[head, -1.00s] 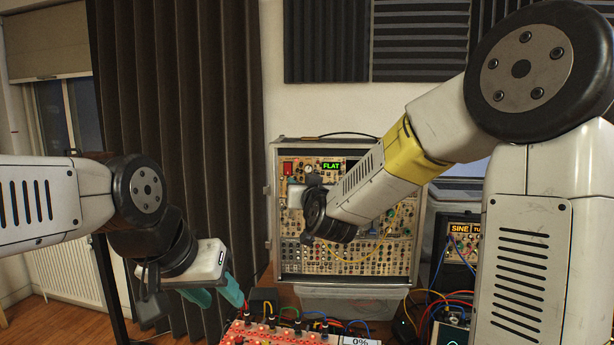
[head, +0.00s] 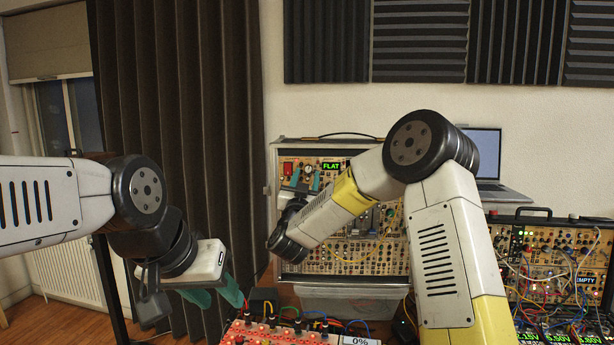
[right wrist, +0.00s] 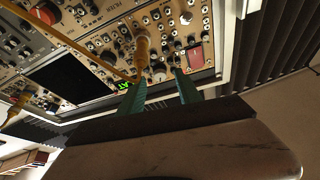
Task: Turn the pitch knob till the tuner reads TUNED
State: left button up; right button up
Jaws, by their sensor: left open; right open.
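The upright synth case (head: 345,262) stands at the centre back. Its green tuner display (head: 332,166) reads FLAT; only part of it shows in the right wrist view (right wrist: 123,85). My right gripper (head: 305,178) is open at the upper left of the panel, just left of the display. In the right wrist view its teal fingertips (right wrist: 159,83) are apart, with a small round knob (right wrist: 158,72) between or just beyond them; I cannot tell whether they touch it. This seems to be the pitch knob. My left gripper (head: 225,300) is open and empty at the lower left.
A red square button (right wrist: 195,56) sits near my right fingers, and a yellow cable plug (right wrist: 142,46) stands out from the panel. A red patch box (head: 262,332) with cables is at the front. A laptop (head: 500,193) and another synth case (head: 560,255) stand on the right.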

jog(key=shift+x, duration=0.85)
grip_shut()
jog(key=shift+a+r+m+h, duration=0.1)
jog(key=shift+m+h, duration=0.15)
jog(key=shift+m, duration=0.4)
jog(key=shift+a+m+h, duration=0.15)
jog(key=shift+m+h, duration=0.1)
jog(key=shift+m, duration=0.4)
jog(key=m+h, duration=0.1)
jog(key=m, duration=0.1)
jog(key=m+g+h, duration=0.1)
jog(key=m, duration=0.1)
jog(key=shift+g, duration=0.3)
grip_release()
